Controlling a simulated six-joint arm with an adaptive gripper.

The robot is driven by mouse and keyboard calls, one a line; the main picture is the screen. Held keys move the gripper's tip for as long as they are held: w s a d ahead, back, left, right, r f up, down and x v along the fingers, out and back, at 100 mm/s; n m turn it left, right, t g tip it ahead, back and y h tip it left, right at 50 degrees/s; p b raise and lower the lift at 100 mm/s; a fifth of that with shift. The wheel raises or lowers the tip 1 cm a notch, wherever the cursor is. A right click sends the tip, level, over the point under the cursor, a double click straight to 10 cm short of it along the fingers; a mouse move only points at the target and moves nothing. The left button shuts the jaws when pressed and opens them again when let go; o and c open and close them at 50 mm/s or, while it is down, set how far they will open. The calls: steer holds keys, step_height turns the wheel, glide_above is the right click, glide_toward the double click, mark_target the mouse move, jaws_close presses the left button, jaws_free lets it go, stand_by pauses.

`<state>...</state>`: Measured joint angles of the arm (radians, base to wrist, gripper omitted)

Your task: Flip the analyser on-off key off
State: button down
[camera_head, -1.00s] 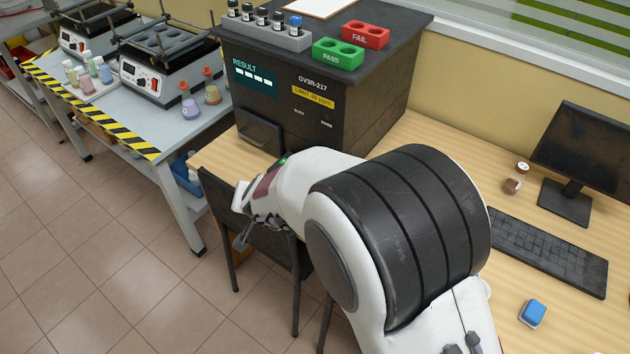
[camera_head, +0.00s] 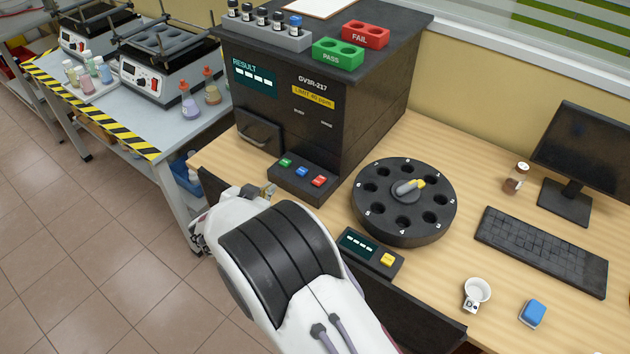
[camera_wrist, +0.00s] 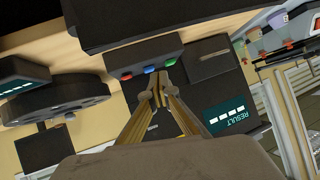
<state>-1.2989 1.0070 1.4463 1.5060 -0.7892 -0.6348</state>
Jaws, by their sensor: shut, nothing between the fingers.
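The analyser (camera_head: 350,130) is a tall dark box with a RESULT screen (camera_head: 256,80) and a drawer-like front handle (camera_head: 260,130). A black panel (camera_head: 300,172) at its foot carries green (camera_head: 286,163), blue (camera_head: 302,171) and red (camera_head: 319,181) keys. The panel also shows in the wrist view (camera_wrist: 146,62). I cannot read which part is the on-off key. My gripper (camera_wrist: 160,90) is shut and empty, its fingertips pointing toward the panel. In the head view its tips (camera_head: 269,190) show just in front of the panel's left end; contact cannot be told.
A black numbered carousel (camera_head: 432,222) stands right of the panel, with a small display unit (camera_head: 358,243) with a yellow key in front. A white cup (camera_head: 478,291), blue block (camera_head: 533,312) and keyboard (camera_head: 545,250) lie further right. Vials in a rack (camera_head: 270,38) stand on top.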

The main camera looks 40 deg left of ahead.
steer(key=w+d+r+m+t+h, duration=0.1)
steer(key=w+d+r+t+h, duration=0.1)
steer(key=d, duration=0.4)
step_height(320, 180, up, 3)
steer(key=shift+w+d+f+h, duration=0.2)
steer(key=shift+w+h, duration=0.45)
steer(key=shift+h, duration=0.25)
steer(key=shift+a, duration=0.1)
glide_above(315, 191)
step_height(315, 191, down, 4)
steer(key=shift+r, duration=0.15)
step_height(315, 191, down, 2)
steer(key=shift+w+f, duration=0.15)
steer(key=shift+f, duration=0.95)
